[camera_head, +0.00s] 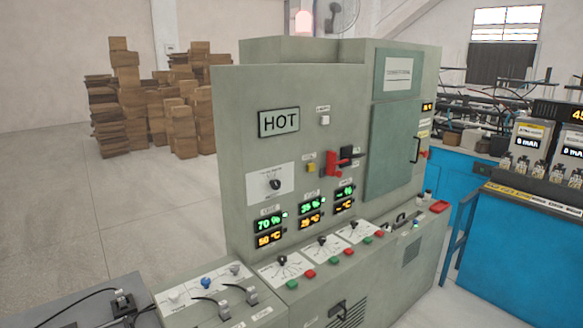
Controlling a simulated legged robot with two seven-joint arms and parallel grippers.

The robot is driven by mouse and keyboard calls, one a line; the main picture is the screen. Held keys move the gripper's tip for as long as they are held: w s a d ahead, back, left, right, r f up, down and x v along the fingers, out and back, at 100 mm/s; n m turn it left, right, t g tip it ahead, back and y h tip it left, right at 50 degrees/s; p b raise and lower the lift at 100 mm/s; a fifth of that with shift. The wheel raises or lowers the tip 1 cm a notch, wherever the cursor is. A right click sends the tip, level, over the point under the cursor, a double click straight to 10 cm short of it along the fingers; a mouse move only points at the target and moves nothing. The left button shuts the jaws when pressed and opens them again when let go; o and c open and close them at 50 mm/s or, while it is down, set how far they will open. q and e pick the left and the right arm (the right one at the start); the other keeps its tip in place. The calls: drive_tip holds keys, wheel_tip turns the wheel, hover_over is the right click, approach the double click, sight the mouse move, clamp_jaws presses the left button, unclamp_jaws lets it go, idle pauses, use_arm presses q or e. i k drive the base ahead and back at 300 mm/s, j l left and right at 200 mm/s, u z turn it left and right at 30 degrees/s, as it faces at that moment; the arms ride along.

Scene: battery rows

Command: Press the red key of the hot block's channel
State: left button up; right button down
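A grey-green control cabinet (240,120) with a HOT sign (279,122) stands in the middle. Its face has three channel display pairs. The left pair (269,232) reads about 70 % in green and 50 °C in orange. The middle pair (311,214) reads about 35 % and 28 °C. The right pair (344,199) seems to show dashes. On the sloped ledge below, each channel has a dial, a green key and a red key. The left red key (309,274), middle red key (348,251) and right red key (379,234) are small. Neither gripper is in view.
A red-handled switch (333,165) sticks out of the panel. A low console (210,295) with knobs and levers adjoins at front left. A blue bench (520,255) with battery units stands right. Stacked cardboard (135,100) is behind left; the left floor is clear.

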sight(310, 273)
drive_tip(key=i+l+u, duration=0.6)
drive_tip(key=i+u, duration=0.15)
drive_tip(key=i+l+u, duration=0.35)
drive_tip(key=i+l, duration=0.1)
drive_tip(key=l, duration=0.05)
